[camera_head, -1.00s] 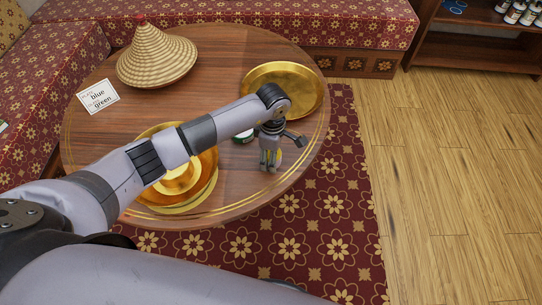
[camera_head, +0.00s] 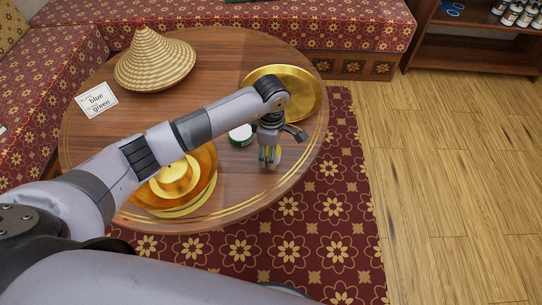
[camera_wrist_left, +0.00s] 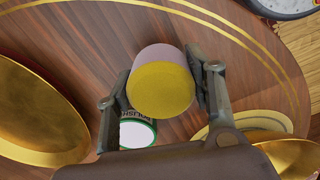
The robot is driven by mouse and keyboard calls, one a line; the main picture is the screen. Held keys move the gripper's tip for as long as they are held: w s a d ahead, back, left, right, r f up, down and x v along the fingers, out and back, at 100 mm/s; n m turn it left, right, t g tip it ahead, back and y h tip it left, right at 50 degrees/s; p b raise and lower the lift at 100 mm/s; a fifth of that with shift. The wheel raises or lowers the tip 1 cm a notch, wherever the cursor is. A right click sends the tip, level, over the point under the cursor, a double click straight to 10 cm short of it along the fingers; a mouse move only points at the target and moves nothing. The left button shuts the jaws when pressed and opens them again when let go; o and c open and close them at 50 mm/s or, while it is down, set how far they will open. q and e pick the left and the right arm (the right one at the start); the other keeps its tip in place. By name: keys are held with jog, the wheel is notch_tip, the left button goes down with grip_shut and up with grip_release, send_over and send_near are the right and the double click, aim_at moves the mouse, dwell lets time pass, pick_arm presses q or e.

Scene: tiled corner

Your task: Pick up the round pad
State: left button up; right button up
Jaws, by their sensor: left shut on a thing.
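The round pad (camera_wrist_left: 161,90) has a yellow round face and a pale lilac side. In the left wrist view it sits between the two fingers of my left gripper (camera_wrist_left: 160,76), which is shut on it. In the head view my left gripper (camera_head: 269,158) points down near the right edge of the round table, with a bit of the pad (camera_head: 275,160) showing at its fingers. I cannot tell whether the pad touches the table. My right gripper is not in view.
A polish tin (camera_head: 241,135) stands just left of the gripper. A brass tray (camera_head: 298,88) lies behind it; brass dishes (camera_head: 207,165) are partly hidden by my arm. A woven cone lid (camera_head: 155,60) and a card (camera_head: 97,99) are farther left on the wooden table (camera_head: 215,60).

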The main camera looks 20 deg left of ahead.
pick_arm(q)
notch_tip(320, 180, up, 17)
jog(key=shift+b, duration=0.4)
